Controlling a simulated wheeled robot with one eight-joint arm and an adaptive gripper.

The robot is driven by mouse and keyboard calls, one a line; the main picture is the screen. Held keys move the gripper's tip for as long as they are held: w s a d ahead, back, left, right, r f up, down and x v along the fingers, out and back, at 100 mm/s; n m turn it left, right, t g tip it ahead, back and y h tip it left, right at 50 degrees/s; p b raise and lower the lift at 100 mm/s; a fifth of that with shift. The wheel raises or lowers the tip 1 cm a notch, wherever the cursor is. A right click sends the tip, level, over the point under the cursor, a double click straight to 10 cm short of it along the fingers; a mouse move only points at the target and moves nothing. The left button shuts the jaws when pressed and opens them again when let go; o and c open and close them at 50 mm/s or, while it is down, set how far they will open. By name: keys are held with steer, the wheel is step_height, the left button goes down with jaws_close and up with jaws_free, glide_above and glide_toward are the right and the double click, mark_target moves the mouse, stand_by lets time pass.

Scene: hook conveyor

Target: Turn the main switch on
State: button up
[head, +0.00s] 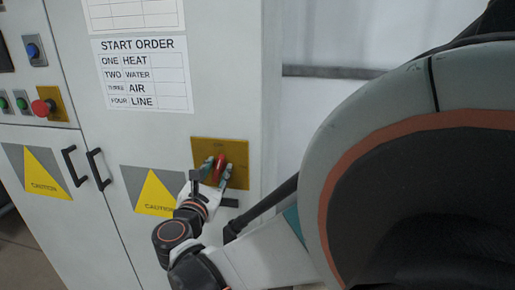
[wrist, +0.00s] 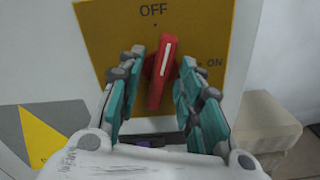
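The main switch is a red rotary handle (wrist: 161,72) with a white line, on a yellow-brown plate (wrist: 105,28). The handle stands near upright, its top leaning slightly right, pointing near the OFF label; ON is marked to the right. In the head view the red handle (head: 220,165) sits on its plate (head: 236,147) at the right side of the cabinet door. My gripper (wrist: 157,90) is open, with one finger on each side of the handle. A gap shows on the right; I cannot tell whether the left finger touches it.
The grey cabinet (head: 120,150) carries a START ORDER sheet (head: 145,75), caution signs (head: 156,195), black door handles (head: 97,168) and a red push button (head: 42,107) at left. A beige box-like object (wrist: 265,122) stands right of the cabinet in the wrist view.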

jaws_close()
steer(key=shift+m, duration=0.4)
steer(key=m, duration=0.6)
steer(key=shift+m, duration=0.3)
steer(key=m, duration=0.6)
steer(key=shift+m+b, duration=0.3)
steer(key=shift+m, duration=0.1)
steer(key=shift+s+f, duration=0.1)
jaws_free()
